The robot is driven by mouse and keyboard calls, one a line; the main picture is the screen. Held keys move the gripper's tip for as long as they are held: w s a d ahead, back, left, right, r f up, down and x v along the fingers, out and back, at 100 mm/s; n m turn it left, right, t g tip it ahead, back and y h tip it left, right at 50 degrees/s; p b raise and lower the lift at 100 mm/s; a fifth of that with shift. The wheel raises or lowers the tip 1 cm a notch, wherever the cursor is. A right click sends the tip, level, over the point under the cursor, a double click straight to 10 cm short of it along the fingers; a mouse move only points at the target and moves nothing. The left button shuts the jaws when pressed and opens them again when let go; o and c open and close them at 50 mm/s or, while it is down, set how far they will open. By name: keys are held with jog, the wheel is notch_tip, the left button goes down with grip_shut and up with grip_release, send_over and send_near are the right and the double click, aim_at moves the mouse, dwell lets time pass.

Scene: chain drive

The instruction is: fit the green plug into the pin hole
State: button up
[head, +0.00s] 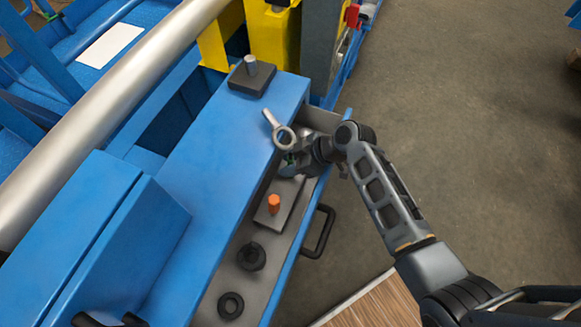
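A small bit of green, likely the green plug (290,158), shows at the fingers of my gripper (287,162). Most of it is hidden by the gripper. My gripper is low over the open drawer, just below a grey ring-ended tool. I cannot tell whether the fingers are closed on the green piece. An orange plug (274,203) stands upright on a grey plate (290,215) in the drawer, below my gripper in the picture. I cannot make out a pin hole.
The grey ring-ended tool (284,138) leans at the drawer's edge. A black block with an upright grey pin (251,66) sits on the blue housing (215,150). Black round parts (251,257) (231,305) lie in the drawer (291,255), which has a black handle (321,232). Open floor lies right.

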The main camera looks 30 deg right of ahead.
grip_shut()
jog(key=shift+r, duration=0.1)
dwell(0.3)
